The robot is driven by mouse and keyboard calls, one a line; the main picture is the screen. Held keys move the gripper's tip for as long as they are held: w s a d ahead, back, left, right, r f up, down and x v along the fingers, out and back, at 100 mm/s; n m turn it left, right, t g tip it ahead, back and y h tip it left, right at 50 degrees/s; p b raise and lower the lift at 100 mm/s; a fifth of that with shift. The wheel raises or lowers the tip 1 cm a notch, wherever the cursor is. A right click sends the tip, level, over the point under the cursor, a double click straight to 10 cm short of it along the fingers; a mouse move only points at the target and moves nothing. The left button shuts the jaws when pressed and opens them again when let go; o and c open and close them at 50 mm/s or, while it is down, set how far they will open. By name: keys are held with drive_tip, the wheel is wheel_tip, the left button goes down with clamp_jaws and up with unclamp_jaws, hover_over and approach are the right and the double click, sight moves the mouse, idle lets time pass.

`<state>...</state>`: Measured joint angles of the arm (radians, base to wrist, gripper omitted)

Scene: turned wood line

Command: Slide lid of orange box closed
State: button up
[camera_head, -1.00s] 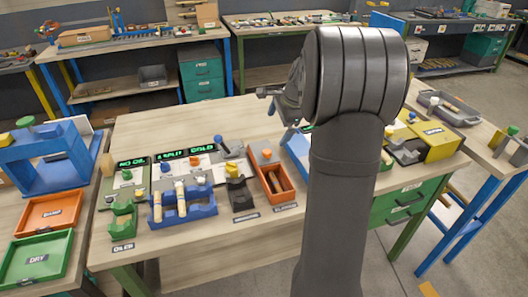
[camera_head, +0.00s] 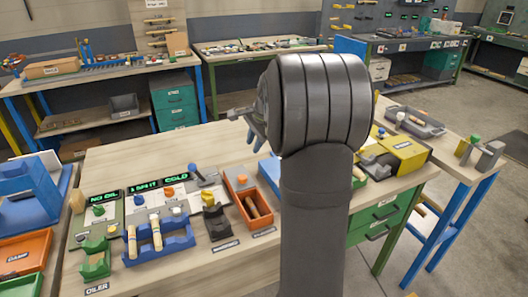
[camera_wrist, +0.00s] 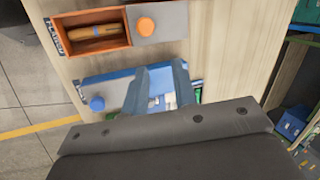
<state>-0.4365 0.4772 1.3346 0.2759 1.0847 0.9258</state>
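The orange box (camera_head: 262,221) stands on the wooden table. Its grey lid (camera_head: 236,172) with an orange knob covers the far part and leaves the near part open. In the wrist view the open orange box (camera_wrist: 73,48) shows a turned wooden piece (camera_wrist: 95,32) inside. The grey lid (camera_wrist: 172,18) there has its orange knob (camera_wrist: 145,26) next to the opening. My gripper (camera_wrist: 163,72) is open and empty. In the wrist view its fingers are over a blue box, apart from the orange box and knob. The head view mostly hides the fingers behind my arm.
The blue box (camera_wrist: 118,92) has a blue knob and sits beside the orange one. A black holder (camera_head: 216,222) and a blue rack (camera_head: 160,247) with wooden pieces stand left of the orange box. A yellow box (camera_head: 404,152) is to the right. The table's far left part is clear.

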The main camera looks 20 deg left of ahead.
sight(245, 172)
drive_tip(key=a+f+n, duration=0.1)
drive_tip(key=n, duration=0.2)
drive_tip(key=w+a+f+n+t+h, duration=0.1)
drive_tip(key=a+n, duration=0.1)
drive_tip(key=n, duration=0.1)
drive_tip(key=a+f+n+h, duration=0.1)
drive_tip(key=n, duration=0.1)
drive_tip(key=shift+w+a+f+n+t, duration=0.15)
drive_tip(key=shift+w+f+n+t, duration=0.05)
drive_tip(key=shift+w+n+t, duration=0.2)
clamp_jaws()
drive_tip(key=shift+n+h, duration=0.3)
drive_tip(key=shift+n, duration=0.5)
drive_tip(key=x, duration=1)
drive_tip(key=shift+w+a+f, duration=0.2)
drive_tip(key=shift+a, duration=0.15)
drive_tip(key=shift+s+d+r, duration=0.1)
drive_tip(key=shift+s+d, duration=0.1)
drive_tip(key=shift+s, duration=0.4)
drive_tip(key=shift+s+d+r, duration=0.1)
drive_tip(key=shift+s+d, duration=0.1)
drive_tip(key=shift+s, duration=0.4)
drive_tip(key=shift+s+d, duration=0.2)
drive_tip(key=shift+s, duration=0.45)
